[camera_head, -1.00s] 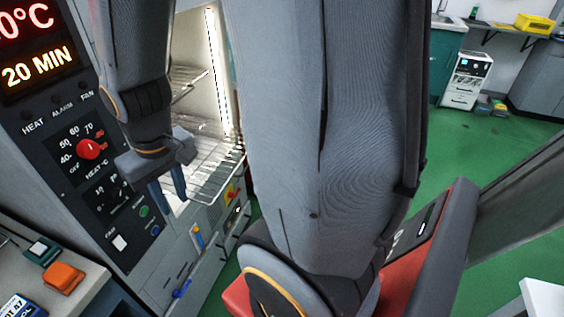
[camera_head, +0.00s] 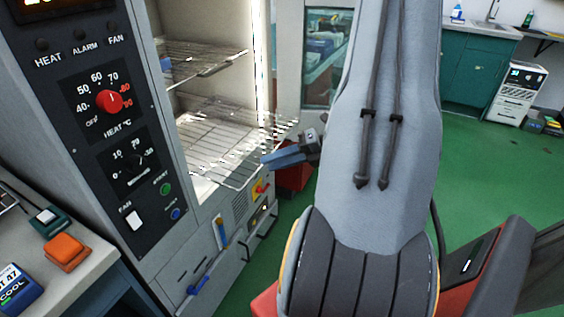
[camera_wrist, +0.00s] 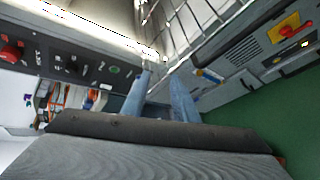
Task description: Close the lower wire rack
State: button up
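The lower wire rack (camera_head: 222,140) is pulled partly out of the lit chamber, its front end projecting past the opening. It also shows at the top of the wrist view (camera_wrist: 195,20). My gripper (camera_head: 266,159) is at the rack's outer right side in the head view, with its blue fingers pointing left toward the rack. In the wrist view the two fingers (camera_wrist: 164,70) stand apart with nothing between them, and the rack's wires lie beyond their tips. I cannot tell whether a finger touches the rack.
An upper wire rack (camera_head: 205,60) sits above in the chamber. The control panel (camera_head: 110,125) is left of the opening. A bench with an orange block (camera_head: 65,250) stands at lower left. Green floor (camera_head: 480,170) is free to the right.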

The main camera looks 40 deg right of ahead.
jog(key=d+f+m+t+h+b, duration=0.25)
jog(key=d+m+t, duration=0.25)
jog(key=d+m, duration=0.55)
jog(key=shift+n+h, duration=0.55)
jog(key=shift+n, duration=0.4)
jog(key=x, duration=0.4)
jog(key=d+f+p+x, duration=0.1)
jog(key=x, duration=0.1)
jog(key=shift+w, duration=0.35)
jog(key=shift+a, duration=0.1)
grip_shut()
